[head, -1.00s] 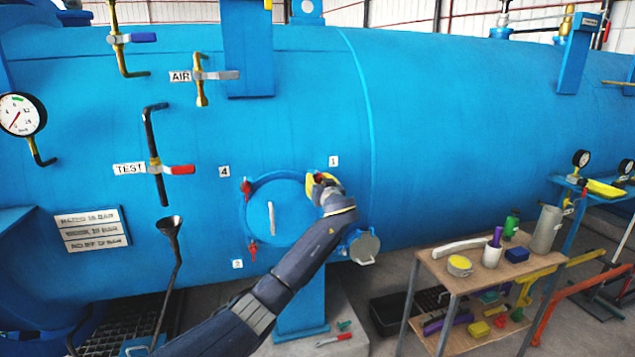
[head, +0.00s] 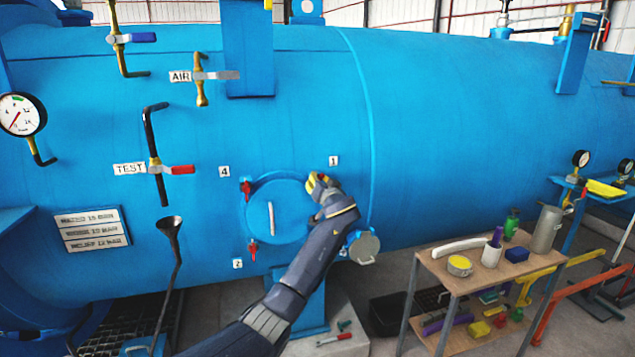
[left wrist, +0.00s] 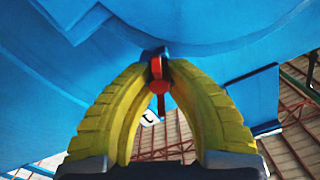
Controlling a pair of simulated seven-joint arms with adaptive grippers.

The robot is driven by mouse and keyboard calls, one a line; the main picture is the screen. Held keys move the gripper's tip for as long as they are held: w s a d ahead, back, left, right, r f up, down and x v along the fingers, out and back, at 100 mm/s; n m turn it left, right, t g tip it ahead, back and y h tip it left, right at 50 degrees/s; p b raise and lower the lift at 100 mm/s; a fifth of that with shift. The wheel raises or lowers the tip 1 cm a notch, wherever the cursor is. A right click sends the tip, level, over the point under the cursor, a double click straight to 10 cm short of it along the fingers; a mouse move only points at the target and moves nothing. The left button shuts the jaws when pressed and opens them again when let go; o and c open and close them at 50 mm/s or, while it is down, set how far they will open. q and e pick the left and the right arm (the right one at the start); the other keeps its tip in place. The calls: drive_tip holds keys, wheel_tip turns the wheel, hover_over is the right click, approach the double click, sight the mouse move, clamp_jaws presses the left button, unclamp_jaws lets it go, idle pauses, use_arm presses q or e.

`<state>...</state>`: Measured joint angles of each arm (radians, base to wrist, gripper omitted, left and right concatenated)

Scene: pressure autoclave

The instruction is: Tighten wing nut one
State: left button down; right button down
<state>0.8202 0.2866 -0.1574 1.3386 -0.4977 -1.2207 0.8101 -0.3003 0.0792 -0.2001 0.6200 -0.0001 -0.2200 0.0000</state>
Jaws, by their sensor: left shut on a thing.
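The round blue hatch door (head: 289,215) with a pale vertical handle (head: 271,218) is closed on the side of the vessel. My left gripper (head: 314,180) is at the door's upper right, just below the label 1 (head: 333,161). In the left wrist view its yellow fingers (left wrist: 158,72) are shut on the red wing nut (left wrist: 157,84), with the nut's wings between the fingertips. In the head view the gripper hides most of this nut. Other red wing nuts show at label 4 (head: 246,188) and near label 2 (head: 253,248). My right gripper is not in view.
A round grey flange cover (head: 364,247) sticks out close to the right of my left forearm. A wooden cart (head: 452,285) with cups, bottles and tools stands at the lower right. The TEST valve (head: 158,168) and a black funnel (head: 170,226) are to the left.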

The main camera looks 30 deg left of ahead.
use_arm(q)
drive_tip(key=m, duration=0.4)
drive_tip(key=shift+m, duration=0.3)
drive_tip(key=m, duration=0.3)
drive_tip(key=shift+m, duration=0.3)
drive_tip(key=m, duration=0.7)
drive_tip(key=shift+w+f, duration=0.1)
drive_tip(key=shift+f, duration=0.05)
drive_tip(key=m, duration=0.4)
drive_tip(key=shift+f, duration=0.1)
drive_tip(key=m, duration=0.8)
drive_tip(key=shift+f+m, duration=0.1)
drive_tip(key=shift+m, duration=1.6)
